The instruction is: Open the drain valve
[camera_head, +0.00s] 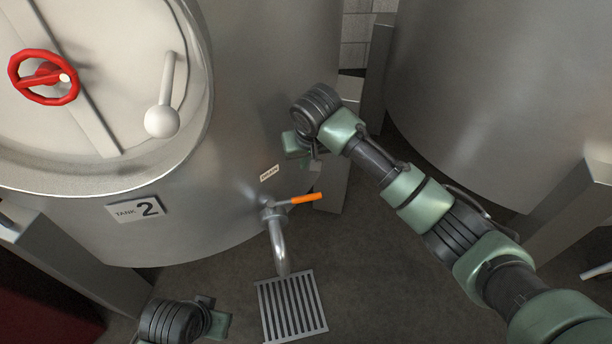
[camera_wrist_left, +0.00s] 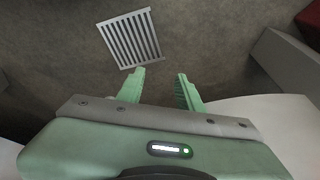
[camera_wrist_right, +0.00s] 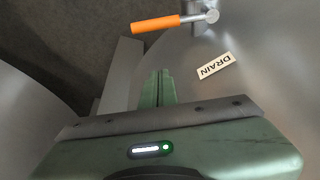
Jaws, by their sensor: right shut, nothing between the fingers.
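The drain valve (camera_head: 270,211) sits low on the front of tank 2, with an orange lever handle (camera_head: 306,198) pointing right and a bent spout below. In the right wrist view the orange handle (camera_wrist_right: 155,24) lies ahead of the fingers, left of its pivot, beside the DRAIN label (camera_wrist_right: 214,66). My right gripper (camera_head: 314,163) is above the handle, apart from it. Its fingers (camera_wrist_right: 158,74) are shut and empty. My left gripper (camera_wrist_left: 160,75) is open and empty, low at the front; its fingers are mostly hidden in the head view.
A floor grate (camera_head: 263,312) lies under the spout and also shows in the left wrist view (camera_wrist_left: 131,40). Tank 2 (camera_head: 230,215) has a round door with a red handwheel (camera_head: 43,77) and a white ball-ended lever (camera_head: 162,120). Another tank (camera_head: 480,90) stands at right.

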